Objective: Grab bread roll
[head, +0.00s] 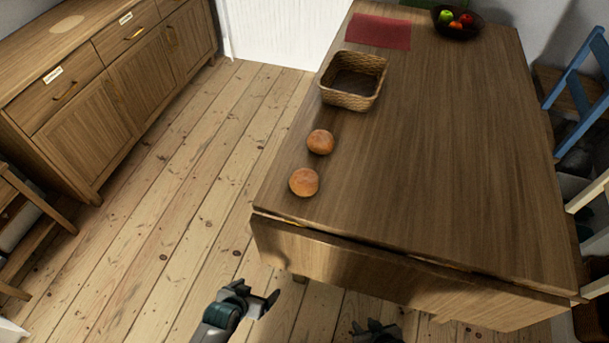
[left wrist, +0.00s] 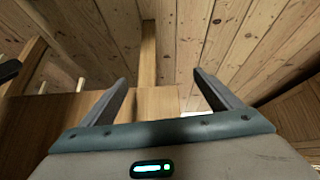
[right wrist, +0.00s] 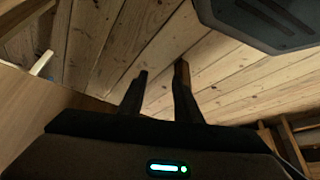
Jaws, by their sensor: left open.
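Two round, brown bread rolls lie on the wooden table near its left edge. The nearer bread roll (head: 304,182) is close to the front left corner, and the farther bread roll (head: 320,142) is just behind it. My left gripper (head: 258,292) is open and empty, in front of the table and below its top; its spread fingers show in the left wrist view (left wrist: 160,78). My right gripper (head: 376,330) is at the bottom edge of the head view, partly cut off. In the right wrist view (right wrist: 161,72) its fingers are apart by a narrow gap, with nothing between them.
A wicker basket (head: 353,81) stands empty on the table (head: 450,150) behind the rolls. A red cloth (head: 379,31) and a dark fruit bowl (head: 457,24) are farther back. The table's right half is clear. A wooden cabinet (head: 100,100) stands left; a blue chair (head: 578,88) stands right.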

